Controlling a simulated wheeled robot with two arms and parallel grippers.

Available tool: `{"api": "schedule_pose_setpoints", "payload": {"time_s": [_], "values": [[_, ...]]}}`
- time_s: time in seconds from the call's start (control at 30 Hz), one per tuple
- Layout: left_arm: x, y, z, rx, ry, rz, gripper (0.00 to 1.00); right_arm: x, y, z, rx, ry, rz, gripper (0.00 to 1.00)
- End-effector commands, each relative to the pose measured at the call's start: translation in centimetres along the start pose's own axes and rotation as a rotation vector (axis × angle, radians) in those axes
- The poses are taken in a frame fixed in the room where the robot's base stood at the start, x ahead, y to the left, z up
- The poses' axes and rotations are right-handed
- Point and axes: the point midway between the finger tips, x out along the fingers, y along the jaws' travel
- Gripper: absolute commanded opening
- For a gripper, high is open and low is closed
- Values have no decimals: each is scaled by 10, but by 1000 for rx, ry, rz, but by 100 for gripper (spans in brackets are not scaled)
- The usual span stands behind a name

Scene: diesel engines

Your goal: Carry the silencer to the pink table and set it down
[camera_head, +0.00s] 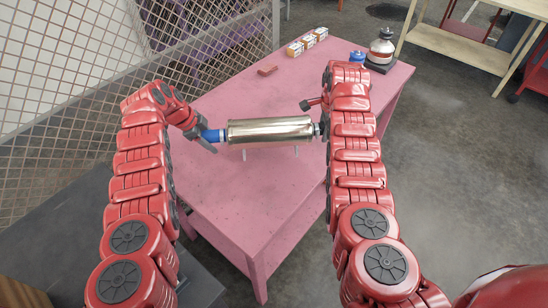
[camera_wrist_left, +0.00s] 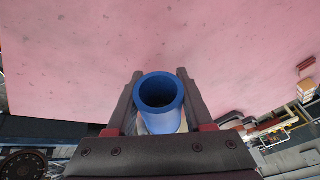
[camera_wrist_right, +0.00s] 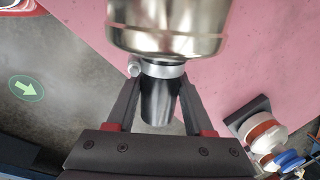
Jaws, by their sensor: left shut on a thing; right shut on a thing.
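The silencer (camera_head: 270,129) is a shiny metal cylinder with a blue end at left and a dark pipe at right. It lies level over the pink table (camera_head: 262,185); I cannot tell whether its small feet touch the top. My left gripper (camera_head: 208,138) is shut on the blue end, which shows as an open tube (camera_wrist_left: 160,104) between the fingers (camera_wrist_left: 160,88) in the left wrist view. My right gripper (camera_head: 318,129) is shut on the dark pipe (camera_wrist_right: 158,100), below a clamp ring, in the right wrist view. The silencer's metal body (camera_wrist_right: 168,30) fills the top there.
A red-brown block (camera_head: 267,70), several small boxes (camera_head: 307,41), a blue item (camera_head: 357,57) and a white and red canister (camera_head: 381,48) stand toward the table's back. A mesh fence (camera_head: 90,80) runs along the left. The table's front part is clear.

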Motion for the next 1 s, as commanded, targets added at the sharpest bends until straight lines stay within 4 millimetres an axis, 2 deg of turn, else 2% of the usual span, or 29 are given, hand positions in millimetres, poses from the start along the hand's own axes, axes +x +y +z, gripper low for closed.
{"api": "schedule_pose_setpoints", "payload": {"time_s": [0.53, 1.0], "values": [[1, -1, 0, 1, 1, -3, 0, 0, -2, 1, -1, -2, -6, 0], [22, 4, 8, 1, 1, -3, 0, 23, 3, 1, -1, -2, -6, 0]]}}
